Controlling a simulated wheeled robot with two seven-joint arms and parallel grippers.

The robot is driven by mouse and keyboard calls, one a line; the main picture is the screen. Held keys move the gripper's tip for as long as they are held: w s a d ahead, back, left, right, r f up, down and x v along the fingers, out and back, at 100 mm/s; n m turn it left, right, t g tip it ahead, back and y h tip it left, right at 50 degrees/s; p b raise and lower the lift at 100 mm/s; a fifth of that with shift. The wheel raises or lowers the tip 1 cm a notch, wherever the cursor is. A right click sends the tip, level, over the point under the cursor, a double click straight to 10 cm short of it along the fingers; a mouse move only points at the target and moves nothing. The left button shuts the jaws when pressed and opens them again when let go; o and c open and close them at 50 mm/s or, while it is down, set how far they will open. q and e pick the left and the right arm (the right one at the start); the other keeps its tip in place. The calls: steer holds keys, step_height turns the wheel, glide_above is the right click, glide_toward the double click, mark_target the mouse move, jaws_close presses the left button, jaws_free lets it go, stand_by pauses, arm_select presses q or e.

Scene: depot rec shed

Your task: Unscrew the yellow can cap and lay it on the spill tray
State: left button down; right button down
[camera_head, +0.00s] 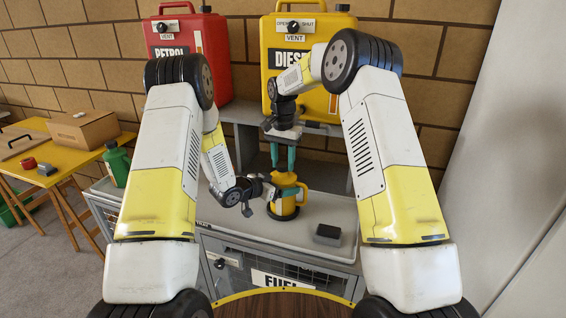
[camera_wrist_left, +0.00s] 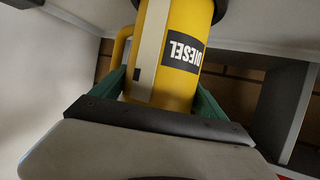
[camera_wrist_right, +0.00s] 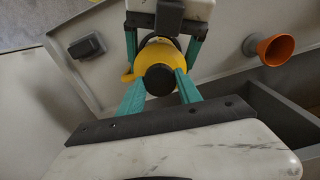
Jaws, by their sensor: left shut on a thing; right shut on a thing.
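The yellow can (camera_head: 287,205) stands upright on the grey tray-like bench top (camera_head: 320,210), which I take for the spill tray. My left gripper (camera_head: 278,195) is shut around the can's body from the left. The left wrist view shows the can's DIESEL label (camera_wrist_left: 184,52) upside down between the green fingers. My right gripper (camera_head: 284,166) points straight down over the can, its fingers shut on the cap. The cap is a dark disc (camera_wrist_right: 159,80) between the fingertips in the right wrist view. It sits at the can's top; whether it is loose I cannot tell.
A small dark block (camera_head: 328,235) lies on the bench top, right of the can. An orange funnel (camera_wrist_right: 271,48) shows in the right wrist view. Large red (camera_head: 188,50) and yellow (camera_head: 268,60) containers stand behind. A green bottle (camera_head: 116,163) stands left. The front right is clear.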

steer(key=n, duration=0.4)
steer(key=shift+w+n, duration=0.1)
steer(key=shift+n, duration=0.2)
steer(key=n, duration=0.4)
steer(key=shift+n, duration=0.4)
steer(key=n, duration=0.6)
steer(key=shift+r+n, duration=0.1)
steer(key=shift+n, duration=0.3)
steer(key=n, duration=0.4)
steer(key=shift+n, duration=0.4)
steer(key=n, duration=1.1)
steer(key=shift+n, duration=0.3)
steer(key=shift+r, duration=0.25)
steer(key=shift+r, duration=0.9)
